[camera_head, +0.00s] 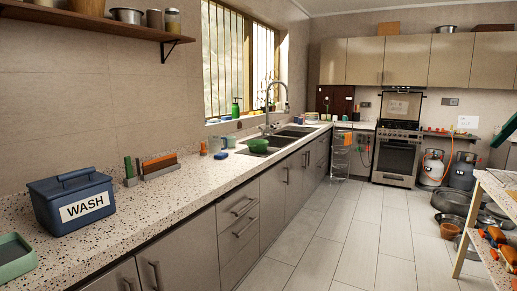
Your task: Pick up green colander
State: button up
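A small round green bowl-shaped thing (258,145) sits at the near end of the sink, on the counter along the left wall. It looks like the green colander, but it is too small to make out any holes. It appears upright and unobstructed. My gripper is not in this view.
The speckled counter (205,176) runs from front left to the sink (290,134). A blue WASH box (72,200), a green tray (14,258) and a brush holder (152,167) stand on it. The tiled floor (330,225) is clear in the middle. A shelf (490,191) stands right.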

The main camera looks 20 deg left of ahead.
aim_at(261, 145)
jog(key=i+u, duration=0.1)
jog(key=u, duration=0.35)
jog(key=i+l+u, duration=0.15)
jog(key=i+u, duration=0.15)
jog(key=i, duration=0.15)
jog(key=i+l+u, duration=0.25)
jog(key=i, duration=0.2)
jog(key=i+l+u, duration=0.15)
jog(key=i+l, duration=0.85)
jog(key=i, duration=0.3)
jog(key=i+l+u, duration=0.1)
jog(key=i+l, duration=1.05)
jog(key=i+u, duration=0.25)
jog(key=u, duration=0.25)
jog(key=i+u, duration=0.2)
jog(key=u, duration=0.25)
jog(key=i+l+u, duration=0.2)
jog(key=u, duration=0.3)
